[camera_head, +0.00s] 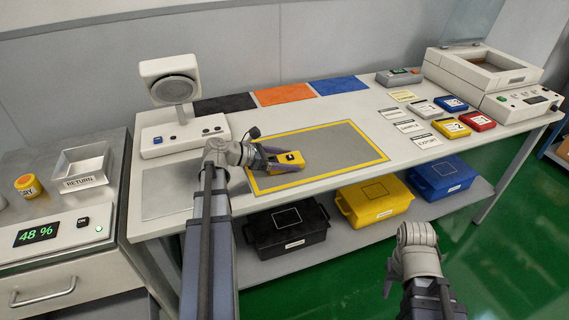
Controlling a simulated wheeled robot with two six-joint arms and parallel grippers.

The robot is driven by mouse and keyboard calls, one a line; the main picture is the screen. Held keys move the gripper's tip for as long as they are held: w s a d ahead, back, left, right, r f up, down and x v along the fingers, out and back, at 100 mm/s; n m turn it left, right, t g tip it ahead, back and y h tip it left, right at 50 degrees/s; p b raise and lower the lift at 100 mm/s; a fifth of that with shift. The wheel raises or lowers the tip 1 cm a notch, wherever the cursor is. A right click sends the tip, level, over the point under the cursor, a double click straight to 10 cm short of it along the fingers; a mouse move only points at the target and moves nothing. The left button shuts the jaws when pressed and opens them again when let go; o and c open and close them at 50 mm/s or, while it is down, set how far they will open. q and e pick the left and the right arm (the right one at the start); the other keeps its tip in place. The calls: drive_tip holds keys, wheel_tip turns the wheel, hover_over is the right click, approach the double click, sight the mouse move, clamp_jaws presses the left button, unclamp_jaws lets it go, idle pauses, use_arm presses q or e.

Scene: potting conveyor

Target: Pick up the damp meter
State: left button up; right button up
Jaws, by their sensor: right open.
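A yellow handheld device with a black part on top, which looks like the damp meter (291,165), lies on the grey mat with the yellow border (345,150), near its left end. My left gripper (276,158) is at the device's left side, with its fingers reaching along it. The picture is too small to tell whether they press on it. My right gripper (388,283) is open and empty, low at the right, in front of the table and away from the device.
A white unit with a round head (170,85) stands at the back left. Black, orange (284,93) and blue mats line the back. Labelled cards and coloured blocks (477,121) lie right. Black, yellow and blue bins (447,177) sit on the shelf below.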

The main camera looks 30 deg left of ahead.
sight(287, 159)
use_arm(q)
drive_tip(key=c, duration=1)
wheel_tip(287, 159, up, 14)
drive_tip(key=p, duration=1.4)
